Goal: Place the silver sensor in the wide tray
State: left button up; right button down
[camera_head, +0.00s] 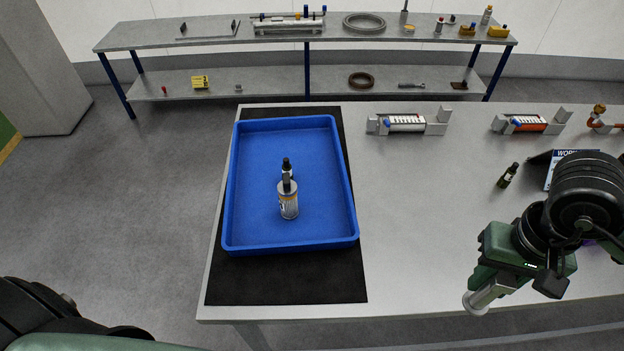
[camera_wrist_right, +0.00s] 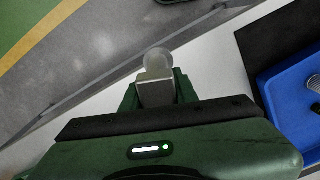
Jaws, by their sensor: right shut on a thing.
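The wide blue tray (camera_head: 240,215) lies on a black mat at the left part of the table. My right gripper (camera_head: 497,284) is over the table's front right, well to the right of the tray. It is shut on the silver sensor (camera_head: 480,300), a pale metallic piece with a rounded end that sticks out toward the lower left. In the right wrist view the sensor (camera_wrist_right: 157,75) sits between the fingers, and the tray (camera_wrist_right: 277,95) shows at the right edge. My left gripper is out of view.
Fixtures (camera_head: 405,124) line the table's back edge. A small dark bottle (camera_head: 508,175) lies near a sign (camera_head: 546,172). The table between tray and gripper is clear.

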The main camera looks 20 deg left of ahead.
aim_at(292, 154)
jog(key=k+j, duration=0.2)
jog(key=j, duration=0.2)
jog(key=k+j, duration=0.2)
jog(key=j, duration=0.15)
jog(key=k+j, duration=0.2)
jog(key=j, duration=0.2)
jog(key=i+j, duration=0.2)
jog(key=j, duration=0.15)
jog(key=i+j, duration=0.2)
jog(key=j, duration=0.15)
jog(key=i+j, duration=0.15)
jog(key=j, duration=0.2)
jog(key=i+j, duration=0.2)
jog(key=j, duration=0.15)
jog(key=i+j, duration=0.15)
jog(key=i, duration=0.25)
